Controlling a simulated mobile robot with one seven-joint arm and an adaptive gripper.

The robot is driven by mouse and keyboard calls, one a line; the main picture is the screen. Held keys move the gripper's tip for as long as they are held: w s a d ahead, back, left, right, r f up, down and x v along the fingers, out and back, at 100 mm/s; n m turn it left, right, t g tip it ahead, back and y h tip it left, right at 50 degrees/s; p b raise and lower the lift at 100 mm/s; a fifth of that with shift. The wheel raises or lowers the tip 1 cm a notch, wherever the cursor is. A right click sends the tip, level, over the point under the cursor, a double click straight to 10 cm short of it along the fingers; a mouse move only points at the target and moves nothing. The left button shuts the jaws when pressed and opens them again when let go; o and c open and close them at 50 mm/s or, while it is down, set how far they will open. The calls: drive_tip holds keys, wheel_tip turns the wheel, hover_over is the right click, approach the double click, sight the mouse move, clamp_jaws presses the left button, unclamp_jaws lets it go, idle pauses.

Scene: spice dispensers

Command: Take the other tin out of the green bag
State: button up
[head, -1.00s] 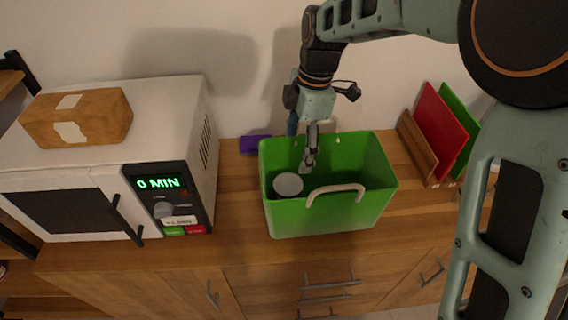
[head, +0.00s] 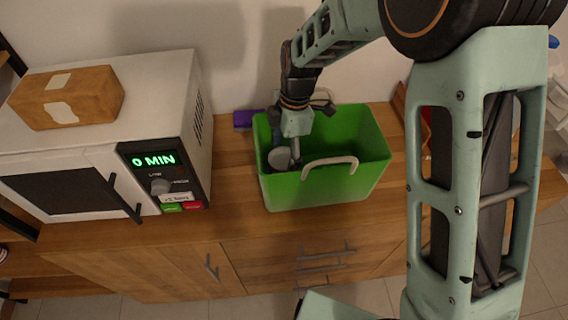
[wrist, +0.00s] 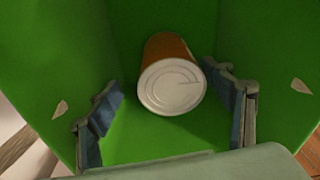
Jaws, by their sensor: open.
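The green bag (head: 330,187) stands open-topped on the wooden counter, with a pale handle on its front. One tin (head: 279,158) is inside it, near the left side in the head view. In the wrist view the tin (wrist: 172,85) shows its silver round end and a brown-orange side, against the green inner walls. My gripper (head: 296,162) reaches down into the bag beside the tin. In the wrist view the two fingers of my gripper (wrist: 168,112) are spread wide, with the tin's end between and slightly beyond them. The fingers do not appear to touch the tin.
A white microwave (head: 95,165) reading 0 MIN stands to the left, with a brown parcel (head: 68,97) on top. The counter (head: 235,180) is clear between microwave and bag.

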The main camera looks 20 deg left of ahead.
drive_tip(key=shift+f, duration=0.45)
drive_tip(key=shift+c, duration=0.3)
drive_tip(key=shift+r, duration=0.1)
drive_tip(key=c, duration=1.6)
